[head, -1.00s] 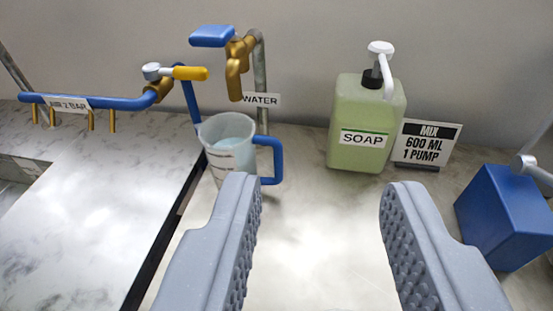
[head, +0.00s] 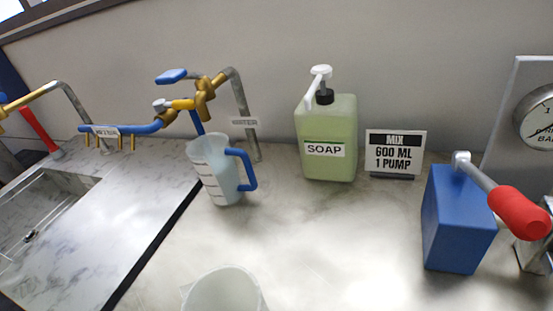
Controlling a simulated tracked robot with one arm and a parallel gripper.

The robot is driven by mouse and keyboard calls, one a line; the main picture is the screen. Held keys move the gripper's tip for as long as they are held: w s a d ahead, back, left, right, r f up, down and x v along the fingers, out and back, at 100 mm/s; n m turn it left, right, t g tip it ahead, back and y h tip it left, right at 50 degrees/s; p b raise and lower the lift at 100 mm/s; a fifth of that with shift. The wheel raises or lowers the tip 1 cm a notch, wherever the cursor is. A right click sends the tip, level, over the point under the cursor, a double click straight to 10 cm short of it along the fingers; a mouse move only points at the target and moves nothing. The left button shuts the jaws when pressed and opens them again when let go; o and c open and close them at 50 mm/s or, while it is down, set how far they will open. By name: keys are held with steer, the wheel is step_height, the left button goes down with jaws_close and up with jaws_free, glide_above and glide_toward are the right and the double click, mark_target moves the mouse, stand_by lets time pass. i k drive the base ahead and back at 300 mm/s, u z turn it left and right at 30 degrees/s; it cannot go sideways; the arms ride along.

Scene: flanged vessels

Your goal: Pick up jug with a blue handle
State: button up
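The jug with a blue handle (head: 213,172) stands on the counter, left of centre, in front of the water tap. It is a pale translucent measuring jug with dark graduation marks. Its blue handle (head: 245,169) points to the right. The jug looks slightly tilted, but the whole view is tilted too. I cannot tell what is inside it from here. My gripper is not in view now, and nothing is seen touching the jug.
The brass water tap (head: 205,97) is just behind the jug. A green soap dispenser (head: 326,132), mix sign (head: 395,153) and blue box with red-handled lever (head: 460,222) stand to the right. A whitish cup-like rim (head: 225,291) shows at the bottom. A sink (head: 40,225) is left.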

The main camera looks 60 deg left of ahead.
mark_target(211, 154)
steer(key=z, duration=0.75)
steer(key=k, duration=2.2)
steer(key=u, duration=1.55)
steer(key=i, duration=1.25)
